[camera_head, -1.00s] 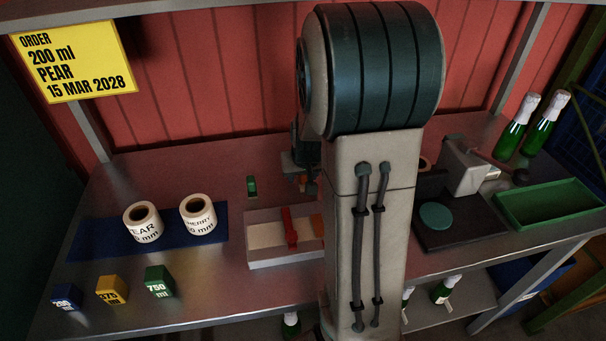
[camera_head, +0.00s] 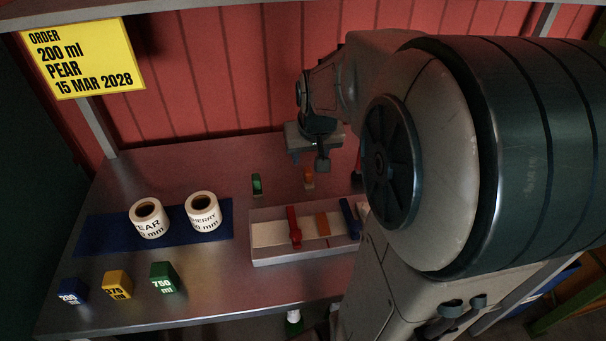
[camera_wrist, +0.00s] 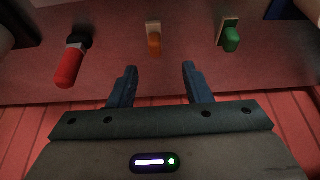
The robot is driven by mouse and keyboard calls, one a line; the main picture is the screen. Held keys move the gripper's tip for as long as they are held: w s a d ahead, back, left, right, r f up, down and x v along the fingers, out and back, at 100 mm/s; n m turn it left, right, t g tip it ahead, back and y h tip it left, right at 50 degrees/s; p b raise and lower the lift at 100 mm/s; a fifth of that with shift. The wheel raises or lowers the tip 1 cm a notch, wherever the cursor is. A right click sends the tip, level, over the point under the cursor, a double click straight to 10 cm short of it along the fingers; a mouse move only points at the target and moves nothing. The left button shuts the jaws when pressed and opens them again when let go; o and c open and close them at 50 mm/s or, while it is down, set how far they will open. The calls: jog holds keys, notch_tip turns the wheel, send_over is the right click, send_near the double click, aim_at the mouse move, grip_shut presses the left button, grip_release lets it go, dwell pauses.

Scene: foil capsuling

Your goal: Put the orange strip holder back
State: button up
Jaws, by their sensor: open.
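The small orange holder (camera_head: 308,176) stands at the back of the table, with a pale piece at it. It also shows in the wrist view (camera_wrist: 154,42), beyond and between my fingertips. My gripper (camera_head: 322,164) is over the back of the table, close to the orange holder in the head view. In the wrist view its two fingers (camera_wrist: 160,72) are apart with nothing between them. A similar green holder (camera_head: 256,184) stands to the left, and shows at right in the wrist view (camera_wrist: 231,38).
A red-handled tool (camera_wrist: 70,64) lies beside the orange holder. A pale tray (camera_head: 280,257) in front holds a red clip (camera_head: 293,228), an orange piece (camera_head: 322,224) and a blue clip (camera_head: 348,219). Two label rolls (camera_head: 148,221) stand on a blue mat (camera_head: 108,243). My arm hides the right side.

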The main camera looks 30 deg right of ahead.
jog(key=s+a+n+g+y, duration=0.1)
jog(key=s+a+n, duration=0.2)
jog(key=s+a, duration=0.8)
jog(key=s, duration=0.3)
jog(key=shift+a, duration=0.3)
jog(key=shift+c, duration=1)
jog(key=shift+w+d, duration=0.1)
jog(key=shift+d, duration=0.05)
